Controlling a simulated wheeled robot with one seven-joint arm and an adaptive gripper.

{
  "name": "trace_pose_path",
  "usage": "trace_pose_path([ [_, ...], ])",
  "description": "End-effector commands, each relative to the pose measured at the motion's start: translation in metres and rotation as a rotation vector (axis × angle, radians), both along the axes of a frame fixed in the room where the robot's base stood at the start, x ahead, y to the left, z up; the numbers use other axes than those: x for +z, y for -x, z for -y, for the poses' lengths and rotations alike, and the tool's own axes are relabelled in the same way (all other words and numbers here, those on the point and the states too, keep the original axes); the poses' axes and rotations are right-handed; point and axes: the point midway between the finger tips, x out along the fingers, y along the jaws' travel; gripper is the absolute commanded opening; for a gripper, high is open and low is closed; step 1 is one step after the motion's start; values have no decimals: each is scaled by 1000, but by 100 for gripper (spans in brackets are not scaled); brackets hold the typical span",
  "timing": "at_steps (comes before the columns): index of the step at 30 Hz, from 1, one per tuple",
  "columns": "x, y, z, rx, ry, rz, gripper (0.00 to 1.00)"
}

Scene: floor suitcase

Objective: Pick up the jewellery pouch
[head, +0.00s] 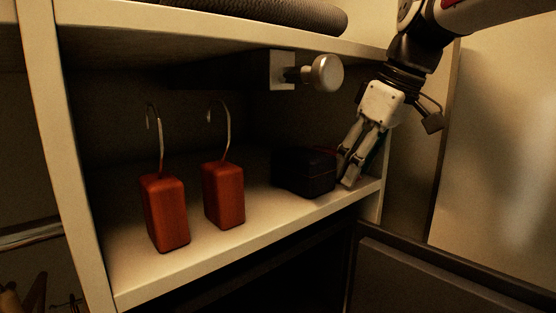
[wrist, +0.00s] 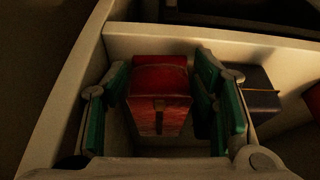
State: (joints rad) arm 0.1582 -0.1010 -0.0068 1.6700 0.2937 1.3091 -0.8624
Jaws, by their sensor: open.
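The jewellery pouch appears to be the red, box-like case (wrist: 160,90) with a small dark clasp in the wrist view. It sits between the two green-padded fingers of my open gripper (wrist: 162,112), one finger on each side. I cannot tell whether the pads touch it. In the head view my gripper (head: 352,164) points down at the right end of the shelf. There the pouch is mostly hidden by the fingers and shadow, with only a faint reddish trace.
A dark box (head: 296,172) stands just left of my gripper; it also shows right of the fingers in the wrist view (wrist: 256,90). Two orange-red blocks with hooks (head: 165,212) (head: 223,194) stand further left.

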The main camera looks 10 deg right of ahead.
Motion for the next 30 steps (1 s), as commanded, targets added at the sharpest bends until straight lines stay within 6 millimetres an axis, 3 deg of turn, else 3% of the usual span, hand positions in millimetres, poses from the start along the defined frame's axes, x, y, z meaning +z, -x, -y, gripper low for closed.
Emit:
trace_pose_path([
  [4, 0, 0, 0, 0, 0, 0, 53],
  [9, 0, 0, 0, 0, 0, 0, 18],
  [20, 2, 0, 0, 1, 0, 1, 17],
  [25, 14, -1, 0, 1, 0, 2, 17],
  [30, 15, 20, 17, -4, -1, 3, 17],
])
